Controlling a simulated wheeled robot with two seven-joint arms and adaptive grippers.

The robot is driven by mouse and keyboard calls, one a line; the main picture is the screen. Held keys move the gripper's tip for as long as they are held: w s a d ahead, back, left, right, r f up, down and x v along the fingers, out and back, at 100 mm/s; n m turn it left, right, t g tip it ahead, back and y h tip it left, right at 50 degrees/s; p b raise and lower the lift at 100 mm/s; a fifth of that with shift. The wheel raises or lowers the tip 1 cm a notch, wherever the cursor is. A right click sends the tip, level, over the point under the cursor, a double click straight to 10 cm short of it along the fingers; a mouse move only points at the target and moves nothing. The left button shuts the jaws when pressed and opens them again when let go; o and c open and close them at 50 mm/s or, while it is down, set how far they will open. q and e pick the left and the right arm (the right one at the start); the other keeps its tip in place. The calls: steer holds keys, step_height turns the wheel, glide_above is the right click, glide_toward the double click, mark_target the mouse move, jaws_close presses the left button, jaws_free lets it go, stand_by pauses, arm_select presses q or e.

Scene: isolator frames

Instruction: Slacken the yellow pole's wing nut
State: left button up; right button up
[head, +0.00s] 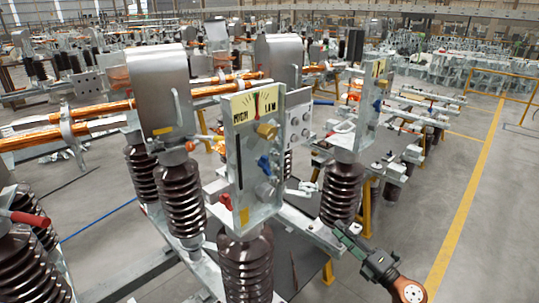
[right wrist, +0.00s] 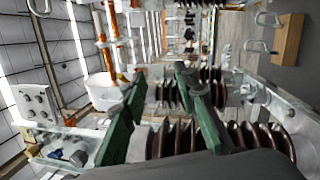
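A pale metal panel (head: 239,158) stands on a brown ribbed insulator in the head view. Its yellow dial plate (head: 257,103) reads HIGH and LOW with a red pointer. A yellow knob (head: 266,130), a blue wing-shaped knob (head: 264,163) and a red part (head: 225,200) sit on the panel. I cannot tell for certain which is the yellow pole's wing nut. My right gripper (head: 345,233) is right of and below this panel, apart from it. In the right wrist view its green fingers (right wrist: 158,80) are spread, with nothing clearly between them.
Brown ribbed insulators (head: 181,205) and a grey metal hood (head: 160,88) stand to the left. A second panel (head: 372,98) stands behind, above another insulator (head: 341,191). Orange-striped bars (head: 104,110) run at the left. Open floor (head: 483,215) lies to the right.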

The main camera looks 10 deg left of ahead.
steer(key=s+a+r+n+g+y+p, duration=0.1)
steer(key=s+a+r+n+g+p, duration=0.2)
steer(key=r, duration=0.5)
steer(key=s+a+r+n, duration=0.4)
steer(key=s+r+n, duration=0.1)
steer(key=r, duration=0.2)
steer(key=s+a+r+n+g+y+p, duration=0.1)
steer(key=s+a+r+n+g+p, duration=0.2)
steer(key=r, duration=0.5)
steer(key=n+t+h+p, duration=0.2)
steer(key=n+p, duration=0.1)
steer(key=n, duration=0.5)
glide_toward(268, 160)
steer(key=a, duration=0.1)
steer(key=shift+t, duration=0.3)
steer(key=p+x, duration=0.2)
steer(key=x, duration=0.5)
steer(key=shift+w+a, duration=0.1)
steer(key=shift+w, duration=0.15)
steer(key=shift+w+a+f+p, duration=0.15)
steer(key=shift+w+a+p, duration=0.15)
steer(key=shift+a+p, duration=0.1)
arm_select(q)
step_height(268, 160, up, 13)
steer(key=w, duration=0.2)
arm_select(e)
steer(key=shift+c, duration=0.5)
jaws_close()
